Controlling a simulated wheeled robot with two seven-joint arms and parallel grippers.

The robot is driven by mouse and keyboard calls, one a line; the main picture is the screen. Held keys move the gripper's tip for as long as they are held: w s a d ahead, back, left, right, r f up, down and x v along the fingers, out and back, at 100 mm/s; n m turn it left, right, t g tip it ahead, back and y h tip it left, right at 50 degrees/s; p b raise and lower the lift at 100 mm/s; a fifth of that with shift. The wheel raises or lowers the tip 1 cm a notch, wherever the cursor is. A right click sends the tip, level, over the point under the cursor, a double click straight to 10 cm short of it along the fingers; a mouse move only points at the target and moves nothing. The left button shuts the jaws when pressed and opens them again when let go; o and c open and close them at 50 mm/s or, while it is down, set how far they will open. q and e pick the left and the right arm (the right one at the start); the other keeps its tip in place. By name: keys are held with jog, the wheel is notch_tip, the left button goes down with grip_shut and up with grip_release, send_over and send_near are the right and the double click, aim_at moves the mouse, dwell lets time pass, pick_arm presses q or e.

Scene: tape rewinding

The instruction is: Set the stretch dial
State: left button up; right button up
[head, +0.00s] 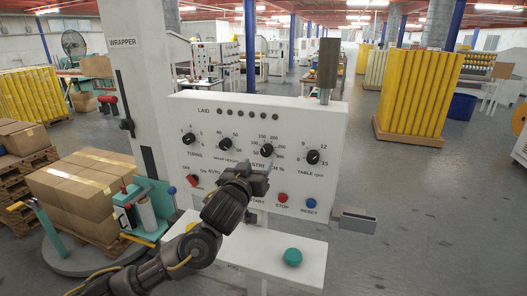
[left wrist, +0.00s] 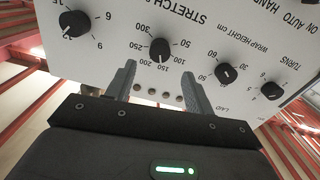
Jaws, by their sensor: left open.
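The stretch dial (head: 266,150) is a round black knob on the white control panel (head: 335,125), under the row of small lamps. In the left wrist view the panel appears upside down, and the stretch dial (left wrist: 160,50) shows just beyond and between my fingertips. Its scale runs from 50 to 300; its pointer is too small to read surely. My left gripper (head: 252,172) is in front of the panel just below the dial and covers part of the lettering. In the left wrist view my left gripper (left wrist: 158,70) has its fingers apart with nothing between them. My right gripper is not in view.
The turns dial (head: 188,139), wrap height dial (head: 225,144) and table dial (head: 312,157) are on the same panel. Below are a red stop button (head: 282,197) and a blue reset button (head: 310,203). A green button (head: 292,257) is on the lower shelf. Boxes (head: 80,185) stand left.

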aim_at(265, 153)
pick_arm(q)
jog(key=p+x, duration=0.2)
jog(key=x, duration=0.4)
jog(key=shift+w+d, duration=0.1)
jog(key=shift+w, duration=0.3)
jog(key=c, duration=1)
